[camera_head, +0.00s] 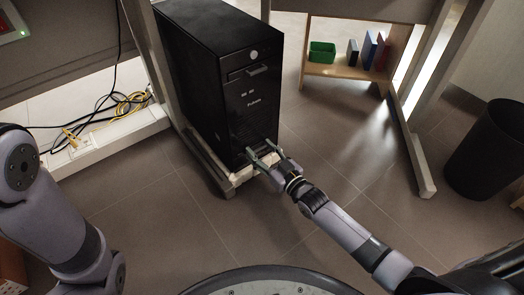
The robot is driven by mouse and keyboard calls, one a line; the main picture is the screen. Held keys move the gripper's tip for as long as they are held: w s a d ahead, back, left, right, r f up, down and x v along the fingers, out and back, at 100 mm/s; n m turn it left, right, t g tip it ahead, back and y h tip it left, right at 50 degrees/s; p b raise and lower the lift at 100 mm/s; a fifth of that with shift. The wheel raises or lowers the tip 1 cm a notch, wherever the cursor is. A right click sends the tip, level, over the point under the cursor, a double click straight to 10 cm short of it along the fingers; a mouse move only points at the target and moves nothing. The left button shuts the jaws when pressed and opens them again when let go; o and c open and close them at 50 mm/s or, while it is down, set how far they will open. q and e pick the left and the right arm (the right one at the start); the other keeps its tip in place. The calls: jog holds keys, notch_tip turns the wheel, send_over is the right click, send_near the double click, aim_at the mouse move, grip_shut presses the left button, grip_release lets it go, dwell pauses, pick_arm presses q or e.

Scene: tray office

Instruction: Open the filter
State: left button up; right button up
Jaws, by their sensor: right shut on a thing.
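A black computer tower (216,75) stands upright on a low pale stand under the desk, its front facing right and toward me. The filter cannot be told apart clearly; the lower front of the tower is dark and partly covered by my right gripper. My right gripper (261,156) is at the lower front of the tower, its two fingers against the front near the bottom edge. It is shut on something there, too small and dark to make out. My left arm shows at the left edge, but its gripper is outside the view.
A low wooden shelf (345,73) holds a green box (322,52) and several binders at the back. A black bin (488,150) stands at the right. Yellow and black cables (125,104) lie at the left. Desk legs flank the tower; the tiled floor in front is clear.

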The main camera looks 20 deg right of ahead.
grip_shut()
jog(key=shift+s, duration=0.2)
jog(key=p+v, duration=1)
jog(key=v, duration=0.9)
jog(key=shift+s, duration=0.35)
jog(key=o, duration=1.1)
grip_release()
jog(key=shift+d+r, duration=0.1)
jog(key=shift+d, duration=0.05)
jog(key=o, duration=0.3)
jog(key=shift+o, duration=0.2)
